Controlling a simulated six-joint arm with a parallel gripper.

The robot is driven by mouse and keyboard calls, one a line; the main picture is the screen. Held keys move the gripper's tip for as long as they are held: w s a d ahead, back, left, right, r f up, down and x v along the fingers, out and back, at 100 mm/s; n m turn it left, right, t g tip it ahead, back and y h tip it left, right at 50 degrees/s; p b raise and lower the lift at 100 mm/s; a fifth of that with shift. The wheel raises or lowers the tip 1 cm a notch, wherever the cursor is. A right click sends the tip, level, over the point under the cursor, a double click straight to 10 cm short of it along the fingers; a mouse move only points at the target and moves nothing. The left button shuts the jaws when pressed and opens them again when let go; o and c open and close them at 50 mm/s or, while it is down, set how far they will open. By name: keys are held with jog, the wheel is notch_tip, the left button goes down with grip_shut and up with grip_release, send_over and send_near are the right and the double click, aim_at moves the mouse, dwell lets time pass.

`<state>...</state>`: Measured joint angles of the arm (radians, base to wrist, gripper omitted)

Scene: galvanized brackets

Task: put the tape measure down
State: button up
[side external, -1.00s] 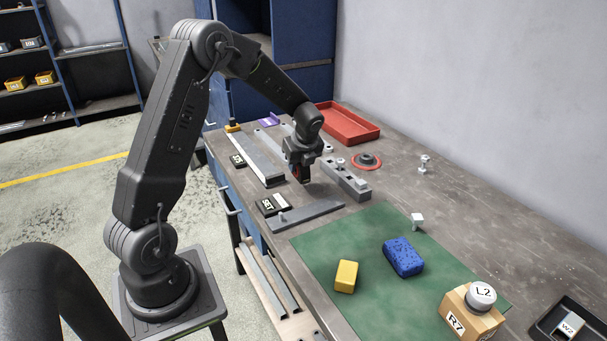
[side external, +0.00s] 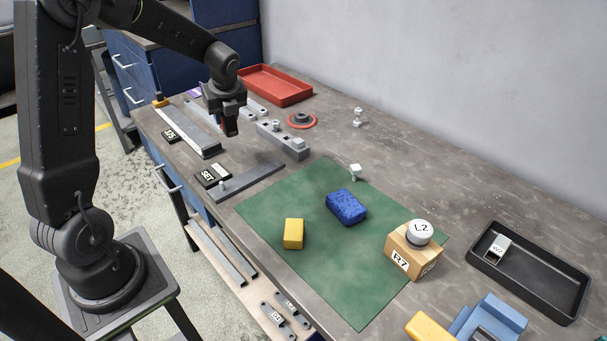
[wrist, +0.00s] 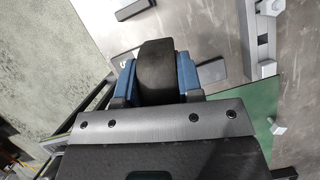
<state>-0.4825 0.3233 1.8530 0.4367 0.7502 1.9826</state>
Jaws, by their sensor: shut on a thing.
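My gripper (side external: 229,117) is shut on the tape measure (wrist: 157,72), which shows as a dark, rounded body between the blue finger pads in the wrist view. In the side view the tape measure (side external: 230,128) is a small dark shape with a reddish patch under my gripper. It appears held above the bench (side external: 330,130), between the long grey bar and the bracket with bolts; the exact gap beneath it is hard to tell.
The long bar (side external: 190,130) lies left of my gripper, the bracket (side external: 283,140) right. A SET block (side external: 212,176) and flat bar (side external: 246,181) lie nearer. The green mat (side external: 375,290) holds a blue sponge (side external: 346,207) and yellow block (side external: 293,234). A red tray (side external: 275,92) stands behind.

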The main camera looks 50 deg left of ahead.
jog(key=w+d+f, duration=0.2)
jog(key=w+d, duration=0.2)
jog(key=d, duration=0.2)
jog(key=w+d+f+m, duration=0.1)
jog(key=w+d+f, duration=0.1)
jog(key=d, duration=0.5)
jog(key=w+d+f+m, duration=0.1)
jog(key=w+d+f, duration=0.1)
jog(key=w+d, duration=0.3)
jog(key=shift+w+d+f+t, duration=0.35)
jog(key=shift+d+t, duration=0.05)
jog(key=shift+d, duration=0.25)
jog(key=shift+f, duration=2)
jog(key=shift+f, duration=0.15)
jog(key=o, duration=1.1)
jog(key=shift+c, duration=0.2)
jog(key=v, duration=1.2)
jog(key=shift+r, duration=0.2)
